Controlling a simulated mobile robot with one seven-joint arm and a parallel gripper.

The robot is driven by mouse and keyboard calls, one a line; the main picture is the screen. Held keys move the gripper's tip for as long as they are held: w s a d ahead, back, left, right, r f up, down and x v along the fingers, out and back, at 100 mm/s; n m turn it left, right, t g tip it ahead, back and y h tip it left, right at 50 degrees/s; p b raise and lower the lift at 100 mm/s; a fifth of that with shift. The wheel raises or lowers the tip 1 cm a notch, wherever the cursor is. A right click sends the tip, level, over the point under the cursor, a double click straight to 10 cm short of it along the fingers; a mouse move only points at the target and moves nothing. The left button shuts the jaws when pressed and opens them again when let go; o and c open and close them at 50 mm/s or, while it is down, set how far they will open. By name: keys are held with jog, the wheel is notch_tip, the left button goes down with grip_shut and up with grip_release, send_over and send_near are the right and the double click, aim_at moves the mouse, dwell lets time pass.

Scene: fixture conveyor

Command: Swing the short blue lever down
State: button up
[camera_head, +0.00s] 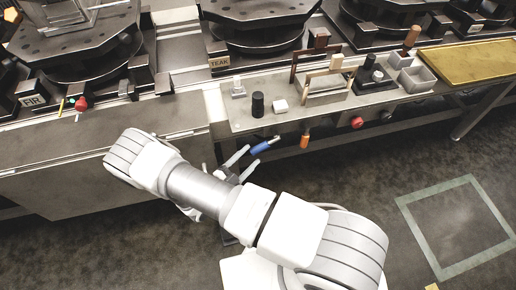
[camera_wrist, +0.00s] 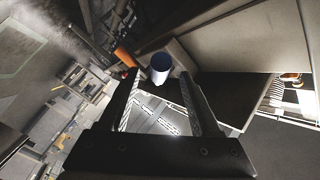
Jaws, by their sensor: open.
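The short blue lever (camera_head: 262,147) sticks out from the front edge of the bench, left of an orange-handled lever (camera_head: 305,139). My gripper (camera_head: 253,155) is just below and left of its free end, with its two fingers apart. In the wrist view the blue lever (camera_wrist: 160,68) shows nearly end-on as a blue and pale cylinder. It appears between the fingertips of my gripper (camera_wrist: 160,76), with a gap on each side. I cannot tell whether it is within the fingers' reach. The orange lever (camera_wrist: 125,57) shows beside the left fingertip.
The bench top (camera_head: 235,112) carries a black cylinder (camera_head: 258,104), a white block (camera_head: 280,106) and bracket frames. A red knob (camera_head: 357,122) sits on its front, further right. A large cabinet front (camera_head: 110,170) lies to the left.

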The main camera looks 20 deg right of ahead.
aim_at(254, 153)
jog(key=x, duration=0.5)
grip_shut()
dwell(0.3)
dwell(1.0)
